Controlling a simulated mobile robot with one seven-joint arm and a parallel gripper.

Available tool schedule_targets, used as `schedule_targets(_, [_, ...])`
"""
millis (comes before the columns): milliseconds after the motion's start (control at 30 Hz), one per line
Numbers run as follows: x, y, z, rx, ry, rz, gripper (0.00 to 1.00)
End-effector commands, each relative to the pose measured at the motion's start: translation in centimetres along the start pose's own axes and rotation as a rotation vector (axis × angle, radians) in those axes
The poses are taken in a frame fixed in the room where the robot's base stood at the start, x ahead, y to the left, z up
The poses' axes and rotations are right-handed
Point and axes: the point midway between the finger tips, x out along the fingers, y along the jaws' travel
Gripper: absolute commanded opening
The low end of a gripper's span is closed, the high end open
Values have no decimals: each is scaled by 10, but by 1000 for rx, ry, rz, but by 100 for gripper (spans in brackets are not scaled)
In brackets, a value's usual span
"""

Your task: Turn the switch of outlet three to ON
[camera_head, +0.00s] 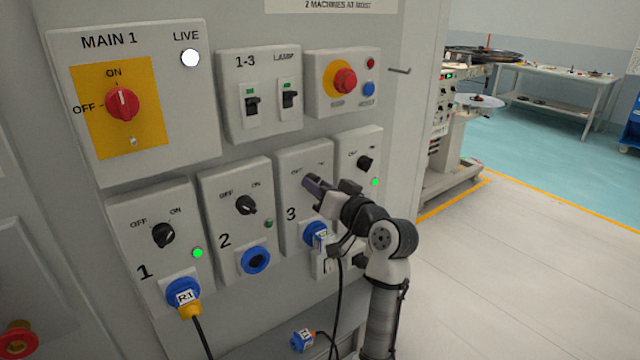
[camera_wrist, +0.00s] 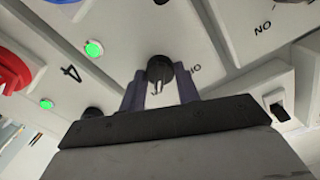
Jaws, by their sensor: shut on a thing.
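The outlet three panel (camera_head: 291,165) stands between panels two and four in the head view. Its black knob (camera_wrist: 160,70) shows between the two fingers in the wrist view. My gripper (camera_head: 313,186) is shut on this knob; the fingers (camera_wrist: 160,92) are on either side of it. I cannot tell for sure which way the knob points. A lit green lamp (camera_wrist: 94,48) shows left of the knob in the wrist view, apparently on the same panel. A blue plug (camera_head: 316,234) sits in the outlet three socket.
Outlet two's knob (camera_head: 246,205) is to the left and outlet four's knob (camera_head: 365,162) close to the right. Above are the 1-3 lamp switch box (camera_head: 262,70) and a red emergency button (camera_head: 345,80). Cables hang below. The floor at the right is clear.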

Motion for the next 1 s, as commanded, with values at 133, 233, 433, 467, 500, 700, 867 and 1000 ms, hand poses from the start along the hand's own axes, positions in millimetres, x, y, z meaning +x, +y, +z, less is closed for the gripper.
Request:
schedule_targets(133, [0, 0, 1, 29, -4, 0, 9])
schedule_targets(233, [0, 0, 2, 37, -4, 0, 9])
schedule_targets(433, [0, 0, 2, 40, -4, 0, 9])
schedule_targets(467, [0, 0, 2, 40, -4, 0, 9])
schedule_targets(500, [0, 0, 2, 40, -4, 0, 9])
schedule_targets(700, [0, 0, 2, 39, -3, 0, 45])
schedule_targets(867, [0, 0, 1, 38, -2, 0, 54])
schedule_targets(1000, [0, 0, 1, 37, -1, 0, 54])
